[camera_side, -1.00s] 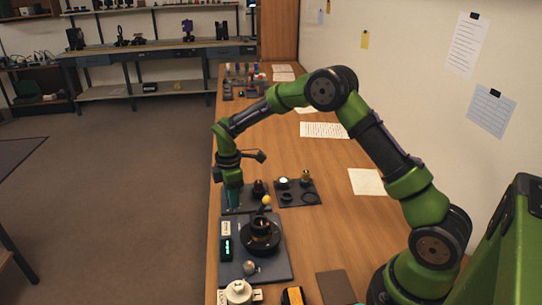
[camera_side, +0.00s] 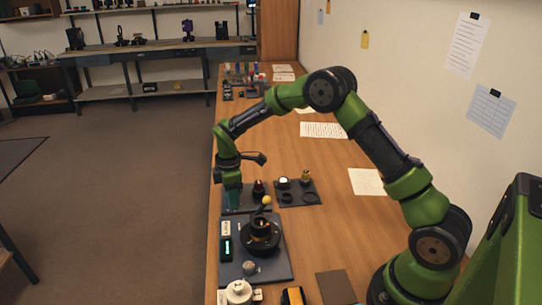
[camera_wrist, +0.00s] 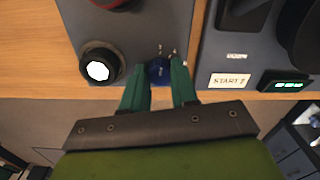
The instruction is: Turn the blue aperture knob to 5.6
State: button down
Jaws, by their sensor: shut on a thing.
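The blue aperture knob (camera_wrist: 158,71) sits near the edge of a dark grey panel in the wrist view. Small pale marks lie on the panel just above and beside it, too small to read. My gripper (camera_wrist: 159,84) has its two green fingers on either side of the knob and is shut on it. In the side view my gripper (camera_side: 232,204) points down at the near-left part of the dark panel (camera_side: 261,206); the knob is hidden there. I cannot tell which value the knob points to.
Left of the knob is a black ring with a white face (camera_wrist: 98,70). Right of it, another panel carries a START label (camera_wrist: 229,80) and a green-lit display (camera_wrist: 283,86). In the side view, a black lens-like part (camera_side: 260,237) stands on that nearer board. The table edge is close.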

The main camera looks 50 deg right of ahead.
jog(key=m, duration=0.7)
jog(key=shift+m, duration=0.3)
jog(key=m, duration=0.3)
jog(key=shift+m, duration=2.2)
jog(key=shift+r, duration=0.1)
jog(key=c, duration=1.1)
grip_release()
jog(key=shift+c, duration=0.2)
notch_tip(320, 180, up, 17)
